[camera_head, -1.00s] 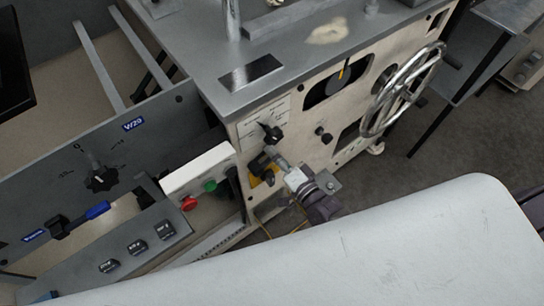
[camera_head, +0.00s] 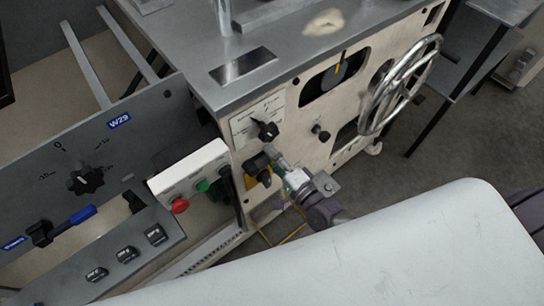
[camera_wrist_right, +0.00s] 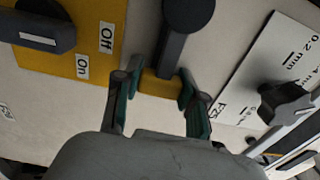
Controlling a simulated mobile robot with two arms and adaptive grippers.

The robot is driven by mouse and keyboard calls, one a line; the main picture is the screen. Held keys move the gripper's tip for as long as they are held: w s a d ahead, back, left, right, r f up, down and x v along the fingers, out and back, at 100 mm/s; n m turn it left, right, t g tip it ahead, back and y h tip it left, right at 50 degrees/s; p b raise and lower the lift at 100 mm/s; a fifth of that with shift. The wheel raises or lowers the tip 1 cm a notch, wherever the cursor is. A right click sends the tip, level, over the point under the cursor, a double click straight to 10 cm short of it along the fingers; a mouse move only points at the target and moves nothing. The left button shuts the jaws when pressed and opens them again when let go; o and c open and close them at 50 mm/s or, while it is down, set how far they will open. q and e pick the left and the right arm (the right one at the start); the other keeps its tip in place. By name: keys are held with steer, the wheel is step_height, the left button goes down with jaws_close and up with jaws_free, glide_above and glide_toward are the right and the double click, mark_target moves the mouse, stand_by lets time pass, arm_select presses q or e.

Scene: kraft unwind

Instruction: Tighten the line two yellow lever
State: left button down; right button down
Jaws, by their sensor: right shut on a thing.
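The yellow lever (camera_wrist_right: 160,84) shows in the right wrist view as a dark arm with a yellow end, running down from a round dark pivot. My right gripper (camera_wrist_right: 155,92) has its two fingers on either side of the yellow end and is shut on it. In the head view my right gripper (camera_head: 278,163) is at the lower left of the beige machine front, beside a yellow plate (camera_head: 257,187); the lever's end is too small to tell there. My left gripper is not in view.
A dark On/Off switch (camera_wrist_right: 38,32) is on the yellow plate near the lever. A black knob (camera_head: 267,130) is above my gripper. A white box (camera_head: 188,170) with red and green buttons is to its left. A blue-ended lever (camera_head: 82,215) is further left. A handwheel (camera_head: 402,85) is at right.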

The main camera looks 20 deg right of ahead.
steer(key=shift+f, duration=0.15)
steer(key=c, duration=0.6)
jaws_free()
steer(key=shift+c, duration=0.2)
steer(key=shift+s+d, duration=0.1)
steer(key=shift+s, duration=0.15)
steer(key=v, duration=1.1)
steer(key=shift+s, duration=0.25)
steer(key=shift+d, duration=0.1)
